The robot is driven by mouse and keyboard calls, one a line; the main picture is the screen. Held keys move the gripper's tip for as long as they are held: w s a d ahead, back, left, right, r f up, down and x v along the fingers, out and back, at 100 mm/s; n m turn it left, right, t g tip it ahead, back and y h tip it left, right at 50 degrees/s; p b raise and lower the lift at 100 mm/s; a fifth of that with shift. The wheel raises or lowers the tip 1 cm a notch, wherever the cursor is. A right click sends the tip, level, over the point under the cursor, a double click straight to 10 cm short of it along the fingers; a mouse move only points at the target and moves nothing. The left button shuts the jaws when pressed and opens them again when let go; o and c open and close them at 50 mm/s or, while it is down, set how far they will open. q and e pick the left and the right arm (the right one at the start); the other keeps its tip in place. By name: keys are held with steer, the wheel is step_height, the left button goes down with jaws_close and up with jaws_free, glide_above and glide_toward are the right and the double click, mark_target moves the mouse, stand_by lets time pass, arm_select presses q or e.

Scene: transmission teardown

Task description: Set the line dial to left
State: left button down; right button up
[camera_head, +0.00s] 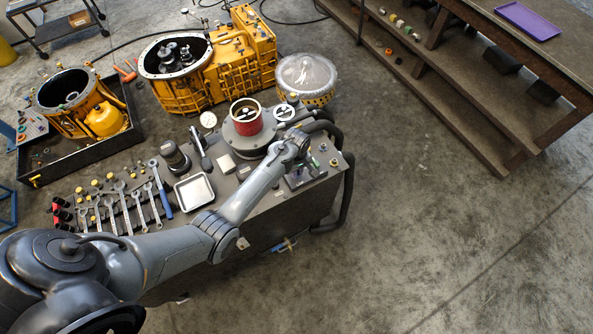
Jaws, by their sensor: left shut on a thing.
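My left arm reaches from the lower left across the grey workbench (262,222). My left gripper (299,168) is at the small control panel (318,174) near the bench's right end. The gripper is small and dark here, and its wrist partly covers the panel. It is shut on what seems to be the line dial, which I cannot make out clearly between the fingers. Which way the dial points cannot be told. My right gripper is not in view.
Wrenches (125,207) and a metal tray (194,191) lie to the left. Yellow housings (190,92) stand behind the bench. Black hoses (348,190) loop at its right end; floor beyond is clear.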

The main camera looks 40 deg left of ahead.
arm_select(q)
steer(key=shift+r+n+p, duration=0.1)
steer(key=shift+n+p, duration=0.65)
steer(key=shift+n, duration=0.25)
steer(key=shift+w+d+n+p, duration=0.15)
steer(key=shift+n+p, duration=0.35)
steer(key=shift+n, duration=0.7)
steer(key=shift+w+n, duration=0.1)
steer(key=shift+n, duration=1)
steer(key=shift+n+p, duration=0.3)
steer(key=shift+n, duration=0.8)
steer(key=shift+a, duration=0.2)
steer(key=c, duration=1.1)
jaws_free()
steer(key=shift+c, duration=0.2)
